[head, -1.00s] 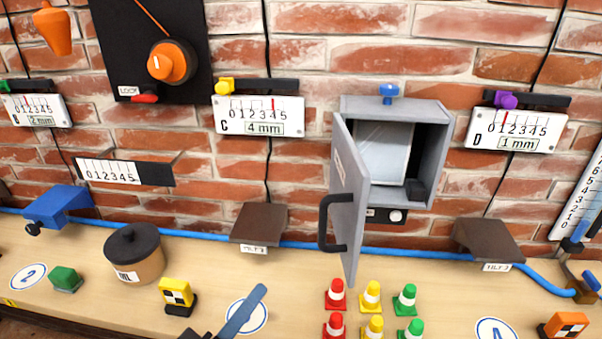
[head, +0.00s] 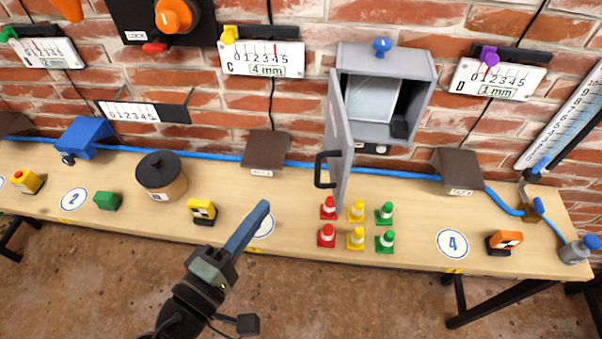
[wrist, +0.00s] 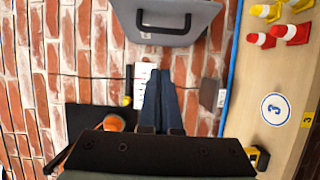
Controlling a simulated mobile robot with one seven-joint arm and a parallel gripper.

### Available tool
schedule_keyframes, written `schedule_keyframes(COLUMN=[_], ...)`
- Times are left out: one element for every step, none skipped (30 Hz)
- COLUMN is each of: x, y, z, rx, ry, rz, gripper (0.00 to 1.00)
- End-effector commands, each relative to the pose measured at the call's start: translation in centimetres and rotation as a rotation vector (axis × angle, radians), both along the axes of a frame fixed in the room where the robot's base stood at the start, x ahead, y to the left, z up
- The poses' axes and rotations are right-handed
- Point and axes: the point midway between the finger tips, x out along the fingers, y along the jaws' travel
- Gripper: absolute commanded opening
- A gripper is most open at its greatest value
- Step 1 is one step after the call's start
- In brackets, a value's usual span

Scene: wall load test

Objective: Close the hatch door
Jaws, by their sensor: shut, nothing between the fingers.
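The grey hatch door (head: 338,142) stands open on the left side of a grey wall box (head: 387,60), swung out toward me, with a black bar handle (head: 323,169) on its outer face. The box's inside and a pale panel (head: 373,97) show past it. In the wrist view the door (wrist: 180,15) and its handle (wrist: 163,27) are at the top. My gripper (head: 264,207) is shut and empty, in front of the bench, to the lower left of the door and apart from it. Its blue fingers (wrist: 163,75) point toward the door side in the wrist view.
Small red, yellow and green cones (head: 356,238) stand on the bench (head: 300,250) below the door. A brown shelf block (head: 265,149) is on the wall to the left, near a blue hose (head: 215,155).

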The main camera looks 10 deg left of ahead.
Motion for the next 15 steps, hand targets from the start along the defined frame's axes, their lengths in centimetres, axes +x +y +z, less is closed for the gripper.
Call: schedule_keyframes(x=[1.1,1.8,2.6,3.2,3.8,4.6,5.1,5.7,6.0,6.1,6.3,6.5,6.6,6.7,6.9], y=[-0.6,-0.8,-1.1,-1.4,-1.7,-2.0,-2.2,-2.4,-3.0,-3.5,-4.0,-4.4,-4.8,-5.1,-5.3], z=[0.5,0.5,0.5,0.5,0.5,0.5,0.4,0.4,0.4,0.4,0.4,0.3,0.3,0.2,0.1], rx=[0.001,0.001,0.0,0.0,0.001,0.001,0.001,0.001,0.001,0.001,0.0,0.001,0.001,0.001,0.001], ry=[0.001,0.0,0.0,0.0,0.001,0.0,0.001,0.001,0.003,0.003,0.002,0.003,0.002,0.002,0.002], rz=[-0.004,-0.005,-0.005,-0.005,-0.004,-0.004,-0.003,-0.004,-0.004,-0.004,-0.004,-0.003,-0.002,-0.002,0.0], gripper=[0.0,0.0,0.0,0.0,0.0,0.0,0.0,0.0,0.0,0.0,0.0,0.0,0.0,0.0,0.0])
